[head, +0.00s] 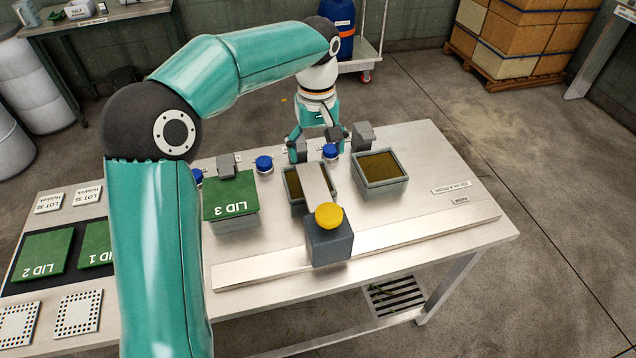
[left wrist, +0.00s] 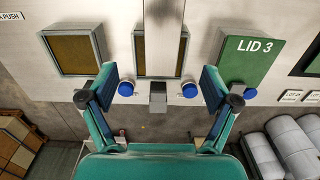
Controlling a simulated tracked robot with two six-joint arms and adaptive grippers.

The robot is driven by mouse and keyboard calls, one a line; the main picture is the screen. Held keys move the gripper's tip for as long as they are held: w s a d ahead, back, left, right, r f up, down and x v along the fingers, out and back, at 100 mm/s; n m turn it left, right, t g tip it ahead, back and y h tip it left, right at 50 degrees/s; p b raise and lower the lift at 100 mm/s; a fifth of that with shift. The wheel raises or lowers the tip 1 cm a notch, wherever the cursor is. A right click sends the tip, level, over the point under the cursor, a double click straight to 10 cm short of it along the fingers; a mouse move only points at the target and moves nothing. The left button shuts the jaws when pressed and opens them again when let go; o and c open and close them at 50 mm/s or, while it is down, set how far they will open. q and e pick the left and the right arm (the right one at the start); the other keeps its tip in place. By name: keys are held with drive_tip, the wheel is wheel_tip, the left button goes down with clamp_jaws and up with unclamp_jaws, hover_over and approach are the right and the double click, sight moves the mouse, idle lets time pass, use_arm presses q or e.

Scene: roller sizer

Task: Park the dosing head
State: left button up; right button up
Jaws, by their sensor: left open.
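The dosing head (head: 329,247) is a dark grey block with a yellow knob (head: 329,215) on top. It sits on the pale rail (head: 430,231) at the near side of the table. Its flat metal plate (head: 314,182) reaches back over the middle tray (head: 294,185); the plate also shows in the left wrist view (left wrist: 160,25). My left gripper (head: 317,147) is open and empty at the table's far edge, beyond the middle tray and apart from the knob. In the left wrist view its fingers (left wrist: 160,88) are spread with a grey block (left wrist: 158,102) between them. My right gripper is out of view.
An open tray with brown contents (head: 381,168) stands right of the middle one. A green LID 3 (head: 231,201) covers the left one. Blue knobs (head: 264,164) stand along the far edge. LID 2 (head: 42,254) and LID 1 lie at left.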

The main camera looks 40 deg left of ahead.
sight(316, 187)
use_arm(q)
drive_tip(key=f, duration=1)
drive_tip(key=shift+s+f+p, duration=0.25)
drive_tip(key=shift+f+p, duration=0.05)
clamp_jaws()
drive_tip(key=shift+r, duration=0.1)
